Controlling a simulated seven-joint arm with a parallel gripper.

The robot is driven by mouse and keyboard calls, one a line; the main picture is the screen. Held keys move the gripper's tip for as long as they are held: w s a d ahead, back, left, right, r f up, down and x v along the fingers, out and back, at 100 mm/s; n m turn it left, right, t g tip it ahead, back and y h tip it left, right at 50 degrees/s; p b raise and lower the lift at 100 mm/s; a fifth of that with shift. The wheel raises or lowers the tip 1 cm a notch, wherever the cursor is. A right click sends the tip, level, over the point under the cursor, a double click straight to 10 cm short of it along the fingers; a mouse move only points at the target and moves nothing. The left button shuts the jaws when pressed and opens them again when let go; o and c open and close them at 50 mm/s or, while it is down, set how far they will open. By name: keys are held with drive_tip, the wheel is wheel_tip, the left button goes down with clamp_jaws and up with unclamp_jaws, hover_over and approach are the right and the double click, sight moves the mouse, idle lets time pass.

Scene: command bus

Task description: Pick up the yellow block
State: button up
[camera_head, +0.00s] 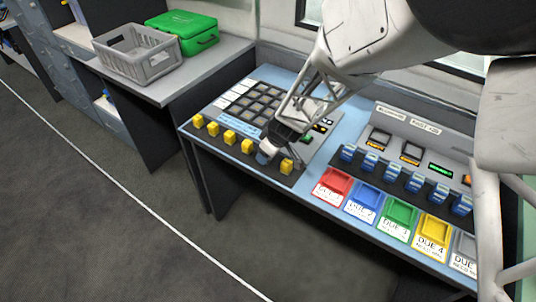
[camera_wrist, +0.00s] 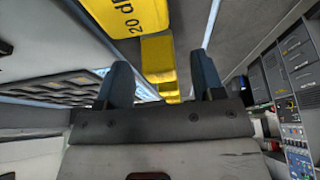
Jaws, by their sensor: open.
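Several yellow blocks stand in a row along the front edge of the blue table, among them a left one (camera_head: 198,120), one left of my gripper (camera_head: 246,146) and one to its right (camera_head: 287,166). My gripper (camera_head: 268,153) is low over this row and hides the spot between the last two. In the wrist view my open gripper (camera_wrist: 162,70) has its dark fingers apart.
A dark key grid (camera_head: 258,100) lies behind the row. A panel with blue switches (camera_head: 395,175) and coloured trays (camera_head: 398,216) stands to the right. A grey crate (camera_head: 137,55) and green case (camera_head: 185,30) sit on the left counter. Floor in front is clear.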

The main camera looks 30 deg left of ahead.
drive_tip(key=shift+x, duration=0.85)
drive_tip(key=shift+c, duration=0.2)
drive_tip(key=c, duration=1)
